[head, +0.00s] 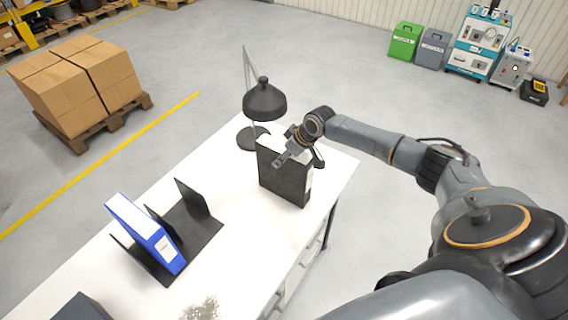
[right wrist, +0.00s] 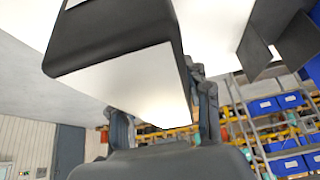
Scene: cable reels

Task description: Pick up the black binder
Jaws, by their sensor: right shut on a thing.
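The black binder (head: 285,180) stands upright on the white table (head: 240,225) near its right edge in the head view. My right gripper (head: 290,150) is at the binder's top edge, with its fingers closed on it. In the right wrist view the binder (right wrist: 115,35) fills the upper middle, showing a black cover and a white face, between the two fingers of my right gripper (right wrist: 160,125). Whether the binder's bottom touches the table cannot be told. My left gripper is not in view.
A black desk lamp (head: 264,100) stands just behind the binder. A black rack (head: 205,228) holding a blue binder (head: 147,235) is on the table to the left. A dark object (head: 82,308) lies at the bottom left. The table between rack and black binder is clear.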

